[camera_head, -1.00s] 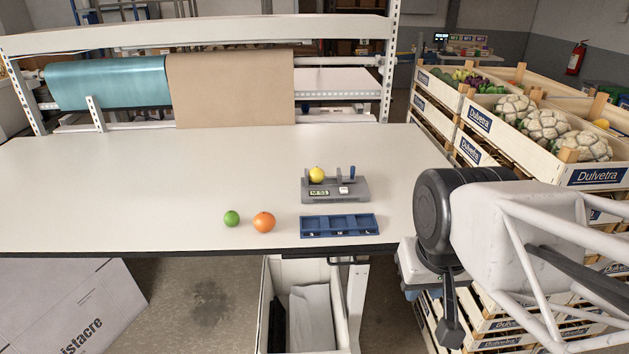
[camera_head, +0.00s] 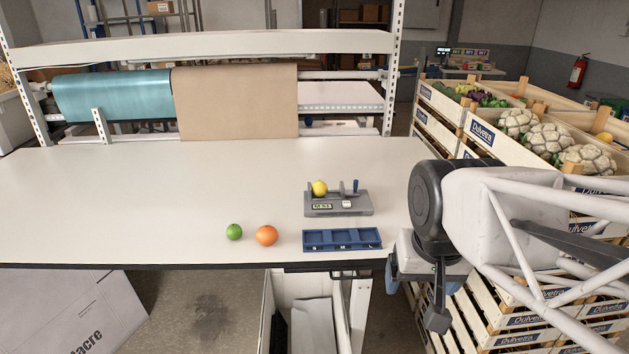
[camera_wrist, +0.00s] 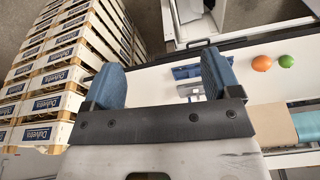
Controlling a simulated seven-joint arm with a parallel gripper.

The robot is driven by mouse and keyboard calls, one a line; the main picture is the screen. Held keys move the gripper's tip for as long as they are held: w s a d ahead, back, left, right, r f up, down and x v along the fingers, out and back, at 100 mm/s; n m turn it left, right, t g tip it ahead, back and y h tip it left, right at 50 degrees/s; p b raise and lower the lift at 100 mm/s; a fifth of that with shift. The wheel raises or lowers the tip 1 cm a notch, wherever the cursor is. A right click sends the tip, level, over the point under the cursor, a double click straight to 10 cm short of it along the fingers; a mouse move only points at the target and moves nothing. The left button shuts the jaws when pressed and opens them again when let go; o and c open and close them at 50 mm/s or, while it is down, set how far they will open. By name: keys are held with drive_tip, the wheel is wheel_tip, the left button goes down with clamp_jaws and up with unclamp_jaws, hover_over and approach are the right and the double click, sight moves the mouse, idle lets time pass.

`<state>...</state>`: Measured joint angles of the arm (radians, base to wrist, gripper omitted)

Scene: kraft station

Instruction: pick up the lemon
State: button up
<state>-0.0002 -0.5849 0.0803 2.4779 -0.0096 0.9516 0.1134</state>
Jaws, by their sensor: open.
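A yellow lemon (camera_head: 320,188) sits on the left part of a grey scale-like device (camera_head: 338,204) on the white table. In the wrist view the lemon cannot be made out. My gripper (camera_wrist: 162,70) is open and empty, its two blue fingers spread apart. In the head view my gripper (camera_head: 412,290) hangs beyond the table's front right corner, well to the right of and nearer than the lemon.
A blue tray (camera_head: 342,239) with compartments lies in front of the device. A green lime (camera_head: 234,232) and an orange (camera_head: 267,235) lie to its left. Stacked wooden crates (camera_head: 480,135) stand at the right.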

drive_tip(key=w+a+r+m, duration=0.2)
drive_tip(key=w+r+m, duration=0.15)
drive_tip(key=w, duration=0.95)
drive_tip(key=m+g, duration=0.3)
drive_tip(key=m, duration=1)
hover_over(320, 181)
drive_tip(key=f, duration=0.9)
drive_tip(key=shift+s+d+f, duration=0.1)
drive_tip(key=shift+s+f, duration=0.1)
drive_tip(key=shift+s, duration=0.05)
drive_tip(key=shift+w+f+m, duration=0.25)
drive_tip(key=shift+w+f, duration=0.05)
drive_tip(key=shift+w, duration=0.2)
drive_tip(key=shift+f, duration=0.15)
drive_tip(key=shift+s+f, duration=0.1)
drive_tip(key=shift+f, duration=1.1)
drive_tip(key=shift+f, duration=0.1)
